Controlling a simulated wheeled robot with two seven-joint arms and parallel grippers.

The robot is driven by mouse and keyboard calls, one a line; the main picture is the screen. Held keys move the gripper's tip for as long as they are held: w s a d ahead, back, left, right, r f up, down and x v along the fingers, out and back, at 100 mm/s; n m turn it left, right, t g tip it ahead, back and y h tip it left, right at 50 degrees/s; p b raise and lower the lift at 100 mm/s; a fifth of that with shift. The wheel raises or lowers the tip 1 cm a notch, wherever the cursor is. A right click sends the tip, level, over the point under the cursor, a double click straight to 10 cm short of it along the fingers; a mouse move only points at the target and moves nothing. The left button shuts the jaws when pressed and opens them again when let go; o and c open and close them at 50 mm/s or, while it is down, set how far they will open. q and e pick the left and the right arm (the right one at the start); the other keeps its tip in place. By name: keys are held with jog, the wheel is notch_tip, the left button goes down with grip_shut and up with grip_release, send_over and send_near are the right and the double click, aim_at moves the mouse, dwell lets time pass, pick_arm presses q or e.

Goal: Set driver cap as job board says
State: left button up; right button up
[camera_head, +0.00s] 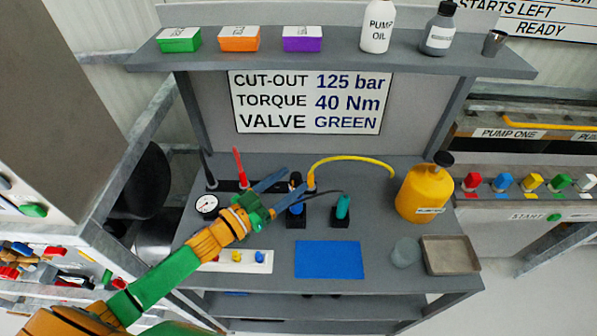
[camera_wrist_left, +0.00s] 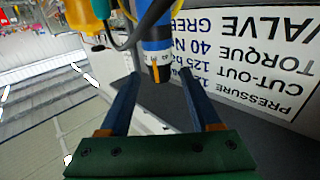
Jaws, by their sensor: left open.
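The job board (camera_head: 310,102) reads cut-out 125 bar, torque 40 Nm, valve green. A blue driver (camera_head: 296,208) stands upright in a black holder on the bench. In the left wrist view its blue body (camera_wrist_left: 157,30) has a white marked ring (camera_wrist_left: 155,58) and a small orange-brown end piece (camera_wrist_left: 158,73). My left gripper (camera_head: 298,180) is open, with its blue fingers on either side of the driver's top end. The wrist view shows a gap between each finger and that end. I cannot read the ring's setting. My right gripper is out of view.
A teal-handled tool (camera_head: 343,207) stands in a holder to the right. A yellow hose (camera_head: 350,160) arches behind, near a yellow jug (camera_head: 424,192). A gauge (camera_head: 206,205) and red lever (camera_head: 239,166) are at left. The blue mat (camera_head: 328,260) is clear.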

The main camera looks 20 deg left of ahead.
aim_at(292, 181)
pick_arm(q)
jog(key=shift+w+d+r, duration=0.15)
jog(key=shift+w+d, duration=0.1)
jog(key=shift+w, duration=0.25)
jog(key=shift+w+d+f, duration=0.25)
jog(key=shift+w+d, duration=0.25)
jog(key=shift+w, duration=0.35)
jog(key=shift+s+a+r, duration=0.1)
jog(key=shift+s, duration=0.1)
jog(key=c, duration=0.5)
grip_shut()
